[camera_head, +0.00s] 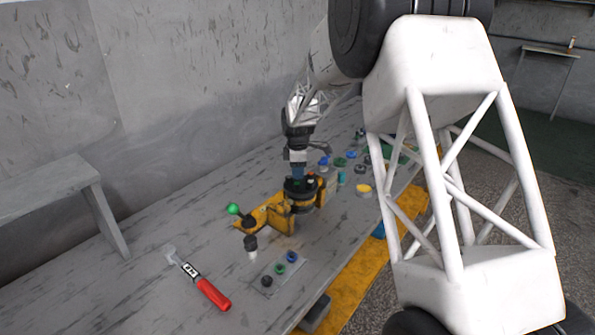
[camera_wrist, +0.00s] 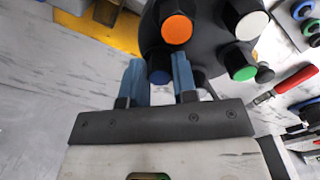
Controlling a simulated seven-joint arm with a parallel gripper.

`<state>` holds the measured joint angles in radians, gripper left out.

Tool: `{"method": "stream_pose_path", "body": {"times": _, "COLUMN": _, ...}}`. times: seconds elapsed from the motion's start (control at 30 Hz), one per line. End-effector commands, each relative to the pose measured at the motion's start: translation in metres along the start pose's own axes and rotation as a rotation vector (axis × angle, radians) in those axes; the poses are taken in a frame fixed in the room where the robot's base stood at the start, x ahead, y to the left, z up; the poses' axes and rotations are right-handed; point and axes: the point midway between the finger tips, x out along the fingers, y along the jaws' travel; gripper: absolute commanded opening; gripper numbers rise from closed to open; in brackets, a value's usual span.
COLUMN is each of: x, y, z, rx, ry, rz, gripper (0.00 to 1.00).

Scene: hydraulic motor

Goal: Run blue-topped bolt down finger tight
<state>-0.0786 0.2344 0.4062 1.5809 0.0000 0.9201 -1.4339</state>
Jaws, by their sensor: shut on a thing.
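The hydraulic motor (camera_head: 301,194) stands upright in a yellow fixture on the bench, with a dark round body and bolts around its top. In the wrist view the blue-topped bolt (camera_wrist: 160,77) sits at the near edge of the motor's dark flange (camera_wrist: 207,50). My gripper (camera_wrist: 158,68) has its two blue fingers on either side of this bolt and is shut on it. The fingers hide part of the bolt, and its thread and seating depth cannot be seen. In the head view my gripper (camera_head: 298,174) points straight down on the motor's top.
Orange-topped (camera_wrist: 177,29), white-topped (camera_wrist: 251,25) and green-topped (camera_wrist: 243,73) bolts stand close by on the flange. Several coloured caps sit behind right.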

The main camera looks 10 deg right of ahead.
Motion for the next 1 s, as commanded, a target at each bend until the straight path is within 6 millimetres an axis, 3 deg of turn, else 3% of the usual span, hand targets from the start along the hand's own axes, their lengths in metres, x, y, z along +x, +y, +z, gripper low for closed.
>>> {"method": "stream_pose_path", "body": {"times": 0.43, "x": -0.0002, "y": 0.0001, "z": 0.0001, "rx": 0.258, "ry": 0.0, "rz": 0.0, "gripper": 0.11}}
{"method": "stream_pose_path", "body": {"times": 0.77, "x": -0.0001, "y": 0.0001, "z": 0.0001, "rx": 0.286, "ry": 0.0, "rz": 0.0, "gripper": 0.11}}
{"method": "stream_pose_path", "body": {"times": 0.8, "x": -0.0001, "y": 0.0001, "z": 0.0001, "rx": 0.286, "ry": 0.0, "rz": 0.0, "gripper": 0.33}}
{"method": "stream_pose_path", "body": {"times": 0.83, "x": -0.0001, "y": 0.0001, "z": 0.0001, "rx": 0.285, "ry": 0.0, "rz": 0.0, "gripper": 0.37}}
{"method": "stream_pose_path", "body": {"times": 1.0, "x": -0.0001, "y": 0.0001, "z": 0.0001, "rx": 0.285, "ry": 0.0, "rz": 0.0, "gripper": 0.37}}
